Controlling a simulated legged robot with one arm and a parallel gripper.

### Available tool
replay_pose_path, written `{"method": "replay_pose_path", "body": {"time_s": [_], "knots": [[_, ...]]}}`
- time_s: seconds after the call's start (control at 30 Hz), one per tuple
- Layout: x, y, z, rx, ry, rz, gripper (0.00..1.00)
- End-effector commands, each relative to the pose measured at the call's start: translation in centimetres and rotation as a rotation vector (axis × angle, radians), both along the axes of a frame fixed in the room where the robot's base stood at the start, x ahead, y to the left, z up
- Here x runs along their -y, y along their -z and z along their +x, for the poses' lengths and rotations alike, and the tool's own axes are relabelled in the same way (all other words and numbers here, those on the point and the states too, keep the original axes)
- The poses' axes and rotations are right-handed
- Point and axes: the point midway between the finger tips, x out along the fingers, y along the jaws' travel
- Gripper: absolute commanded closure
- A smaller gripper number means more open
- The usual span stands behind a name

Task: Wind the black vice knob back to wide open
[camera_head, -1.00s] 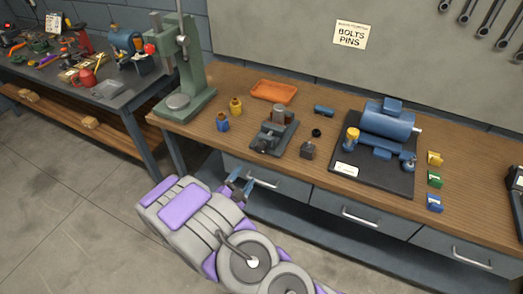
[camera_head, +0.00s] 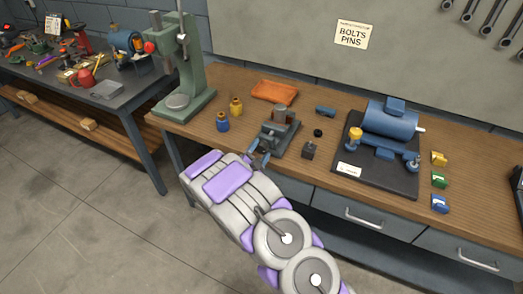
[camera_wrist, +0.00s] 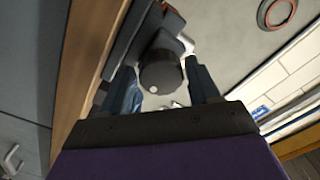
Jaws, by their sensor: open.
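The small grey vice (camera_head: 289,143) stands near the front edge of the bench, with an upright grey cylinder (camera_head: 281,114) at its jaws. The black vice knob (camera_wrist: 161,75) shows large in the wrist view, with a pale dot on its face. My gripper (camera_head: 260,156) is at the front of the vice, and its fingers hide most of the knob in the head view. In the wrist view my gripper (camera_wrist: 158,66) is open, with one blue-grey finger on either side of the knob. A gap shows at the right finger; I cannot tell whether the left one touches.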

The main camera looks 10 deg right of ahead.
Motion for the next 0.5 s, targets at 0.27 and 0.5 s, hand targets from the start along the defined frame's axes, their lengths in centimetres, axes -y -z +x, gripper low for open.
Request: {"method": "replay_pose_path", "body": {"time_s": [0.27,0.5], "knots": [[1.16,0.04,1.3,-0.001,0.001,0.003,0.39],[1.21,0.01,1.37,-0.001,0.0,0.003,0.39]]}}
